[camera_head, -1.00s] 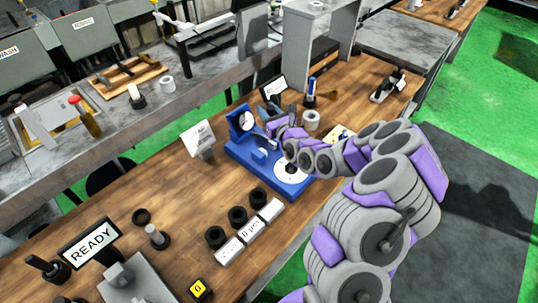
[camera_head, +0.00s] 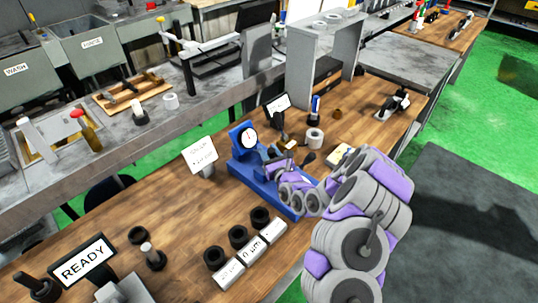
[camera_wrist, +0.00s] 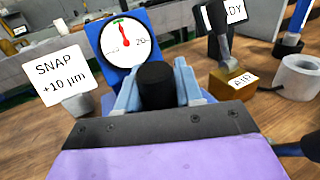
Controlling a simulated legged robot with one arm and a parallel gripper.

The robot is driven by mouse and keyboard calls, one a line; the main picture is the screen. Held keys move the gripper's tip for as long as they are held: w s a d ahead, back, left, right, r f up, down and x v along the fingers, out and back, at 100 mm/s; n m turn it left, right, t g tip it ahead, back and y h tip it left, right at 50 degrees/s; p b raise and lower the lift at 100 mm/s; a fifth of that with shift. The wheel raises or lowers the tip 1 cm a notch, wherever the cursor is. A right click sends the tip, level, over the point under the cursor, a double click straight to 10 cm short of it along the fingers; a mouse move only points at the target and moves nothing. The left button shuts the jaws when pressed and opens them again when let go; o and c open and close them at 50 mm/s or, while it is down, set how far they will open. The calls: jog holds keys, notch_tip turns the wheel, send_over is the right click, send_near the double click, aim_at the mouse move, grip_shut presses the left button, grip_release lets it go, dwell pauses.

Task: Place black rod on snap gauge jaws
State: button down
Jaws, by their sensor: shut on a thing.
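The snap gauge is a blue stand (camera_head: 240,167) with a round white dial (camera_head: 249,138) on the wooden bench. In the wrist view its dial (camera_wrist: 123,40) is straight ahead, with a red needle pointing near the top. My gripper (camera_wrist: 157,88) has its two grey fingers on either side of the black rod (camera_wrist: 157,84), whose dark rounded end shows between them. The rod stands in front of the dial's lower edge; the gauge jaws are hidden, so contact cannot be told. In the head view my gripper (camera_head: 275,158) is over the gauge base and the rod is not clear.
A white sign (camera_wrist: 62,80) reading "SNAP +10 µm" stands left of the gauge. A brass block (camera_wrist: 233,84) and grey ring (camera_wrist: 298,77) stand to its right. Black rings (camera_head: 238,237) and white labelled blocks (camera_head: 250,248) lie nearer on the bench.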

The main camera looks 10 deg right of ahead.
jog(key=shift+a, duration=0.25)
jog(key=c, duration=0.7)
grip_release()
jog(key=shift+d+f, duration=0.15)
jog(key=shift+c, duration=0.2)
jog(key=shift+s+d, duration=0.1)
jog(key=shift+s, duration=0.05)
jog(key=p+v, duration=0.3)
jog(key=v, duration=0.8)
jog(key=shift+s+d, duration=0.1)
jog(key=shift+s, duration=0.25)
